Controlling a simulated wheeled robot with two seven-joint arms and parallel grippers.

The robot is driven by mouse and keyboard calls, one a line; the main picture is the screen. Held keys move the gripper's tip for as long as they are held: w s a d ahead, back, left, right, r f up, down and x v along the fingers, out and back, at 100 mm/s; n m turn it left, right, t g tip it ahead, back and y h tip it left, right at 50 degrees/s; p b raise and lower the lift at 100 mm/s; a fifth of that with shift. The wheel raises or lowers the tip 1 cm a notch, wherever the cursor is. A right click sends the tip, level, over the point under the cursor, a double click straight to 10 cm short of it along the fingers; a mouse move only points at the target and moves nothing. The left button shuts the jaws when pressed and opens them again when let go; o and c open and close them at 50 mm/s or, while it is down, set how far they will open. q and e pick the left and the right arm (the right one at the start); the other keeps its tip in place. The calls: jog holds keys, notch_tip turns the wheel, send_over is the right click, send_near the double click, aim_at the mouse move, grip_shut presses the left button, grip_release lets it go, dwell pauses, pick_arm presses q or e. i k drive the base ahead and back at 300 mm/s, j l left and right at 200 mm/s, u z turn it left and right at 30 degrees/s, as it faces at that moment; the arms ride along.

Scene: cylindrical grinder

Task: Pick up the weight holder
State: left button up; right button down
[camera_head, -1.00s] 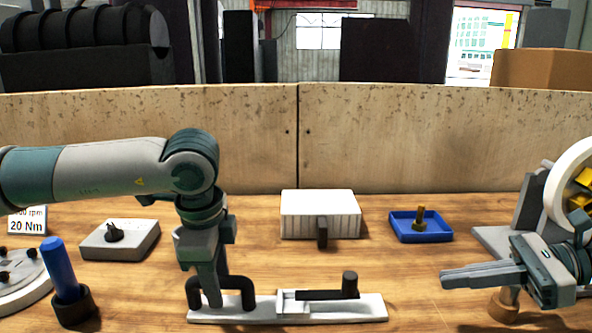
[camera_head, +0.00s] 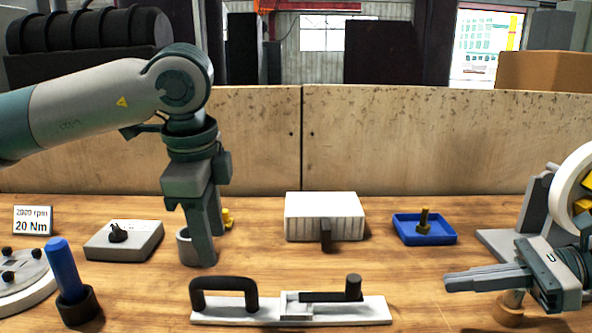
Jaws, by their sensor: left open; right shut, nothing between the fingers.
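My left gripper (camera_head: 205,250) points down, open, above the table and behind the black arched handle (camera_head: 224,284). The handle stands at the left end of a long white base plate (camera_head: 250,316), which has a black lever (camera_head: 330,294) on its right half. A grey cylindrical piece (camera_head: 184,246) and a small yellow part (camera_head: 228,218) show partly behind the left fingers; whether the fingers touch them I cannot tell. I cannot tell which of these is the weight holder. My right gripper (camera_head: 490,280) is shut and empty, pointing left at the right side.
A white ribbed box (camera_head: 325,212) and a blue tray (camera_head: 424,238) with a brass part stand behind. At left are a grey block with a knob (camera_head: 124,240), a blue-handled tool in a dark cup (camera_head: 66,272) and a round plate (camera_head: 28,286). A wooden wall panel (camera_head: 400,140) closes the back.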

aim_at(250, 310)
jog(key=k, duration=1)
